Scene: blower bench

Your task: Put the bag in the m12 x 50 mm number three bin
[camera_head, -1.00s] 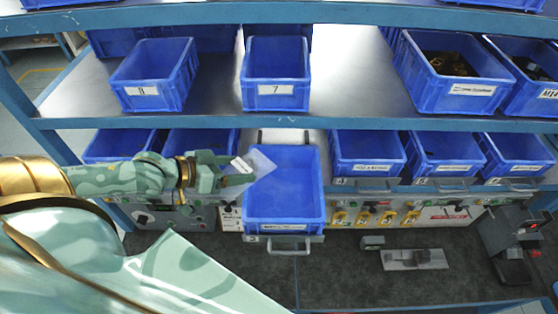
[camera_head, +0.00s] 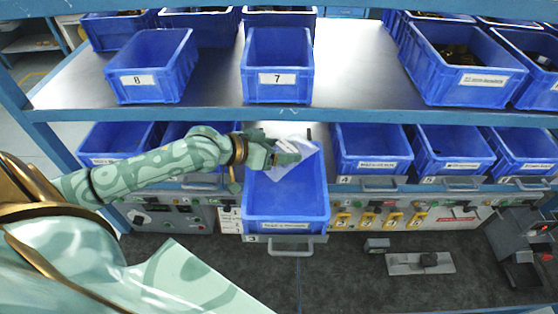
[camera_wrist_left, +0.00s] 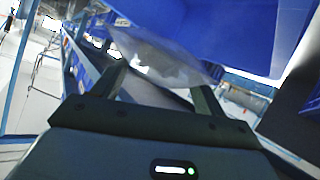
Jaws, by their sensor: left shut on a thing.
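A clear plastic bag (camera_head: 299,168) with a white label hangs tilted from my left gripper (camera_head: 286,152), which is shut on it. The bag is over the rear part of the pulled-out blue bin (camera_head: 263,231), the one with a 3 on the shelf edge below it. That bin's inside looks empty; its label is too small to read. In the left wrist view the bag (camera_wrist_left: 158,52) shows as a blurred see-through sheet between my two fingers. My right gripper is not in view.
Blue bins, including a bin marked 7 (camera_head: 277,93) and a bin marked 8 (camera_head: 146,93), stand on the shelf above. That upper shelf's front edge (camera_head: 210,114) runs just above my left gripper. More bins flank the pulled-out one. A dark bench (camera_head: 360,285) lies below.

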